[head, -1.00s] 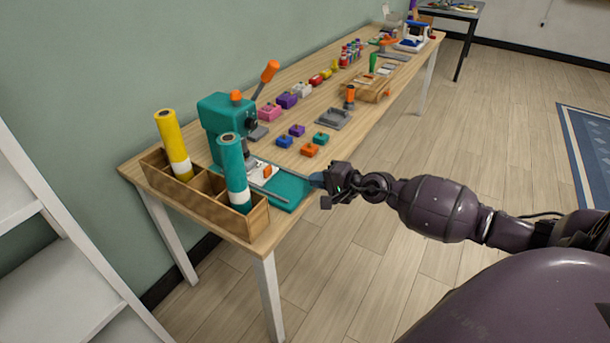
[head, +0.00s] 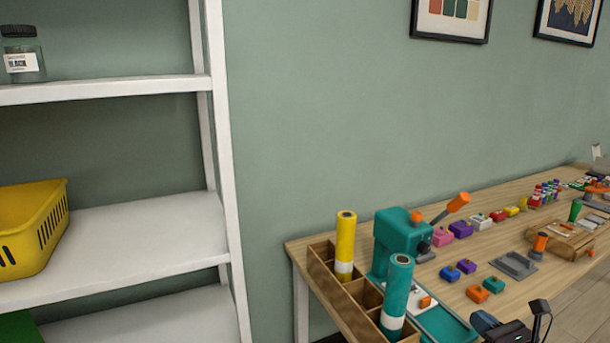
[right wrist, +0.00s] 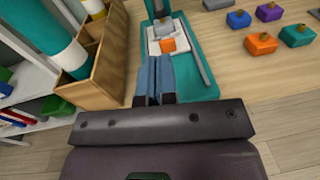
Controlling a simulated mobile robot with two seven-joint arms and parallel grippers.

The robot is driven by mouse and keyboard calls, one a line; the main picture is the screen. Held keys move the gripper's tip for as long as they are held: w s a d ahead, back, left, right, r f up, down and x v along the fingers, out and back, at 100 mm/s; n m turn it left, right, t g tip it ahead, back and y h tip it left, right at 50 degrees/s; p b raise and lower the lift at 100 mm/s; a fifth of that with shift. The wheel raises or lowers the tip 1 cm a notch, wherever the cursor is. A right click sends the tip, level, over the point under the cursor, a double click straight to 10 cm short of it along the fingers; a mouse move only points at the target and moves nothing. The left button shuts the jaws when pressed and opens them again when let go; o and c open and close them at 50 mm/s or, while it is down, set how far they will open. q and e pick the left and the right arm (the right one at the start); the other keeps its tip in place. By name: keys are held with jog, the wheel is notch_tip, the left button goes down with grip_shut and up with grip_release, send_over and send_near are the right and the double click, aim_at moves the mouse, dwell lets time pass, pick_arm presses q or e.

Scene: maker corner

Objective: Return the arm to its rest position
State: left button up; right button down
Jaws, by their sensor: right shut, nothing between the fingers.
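My right gripper (head: 486,321) shows at the bottom right of the head view, at the front edge of the workbench (head: 560,300). In the right wrist view its blue fingers (right wrist: 154,76) are together with nothing between them. They point toward the teal base of the press (right wrist: 205,85), where a white plate carries an orange block (right wrist: 168,45). I cannot tell the exact gap between fingertips and base. The teal press (head: 396,238) stands at the near end of the bench. My left gripper is not in view.
A wooden divided box (head: 322,262) holds a yellow roll (head: 346,240) and a teal roll (head: 397,290) beside the press. Several small coloured blocks and a grey tray (head: 514,264) lie farther along. A white shelf (head: 130,235) with a yellow basket (head: 35,228) stands left.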

jog(key=s+a+f+n+g+h, duration=0.1)
jog(key=s+a+f+n+g, duration=0.1)
jog(key=s+f+n, duration=0.3)
jog(key=s+a+f+n+g+h+p, duration=0.1)
jog(key=s+a+f+n, duration=0.4)
jog(key=s+n, duration=0.9)
jog(key=s+a+f+n+g+h+p, duration=0.1)
jog(key=s+f+n, duration=0.5)
jog(key=n, duration=0.9)
jog(key=s+a+g+h, duration=0.1)
jog(key=s+a+h, duration=0.1)
jog(key=s+a, duration=0.1)
jog(key=shift+s+f+g, duration=0.2)
jog(key=shift+s+g, duration=0.1)
jog(key=shift+s, duration=0.1)
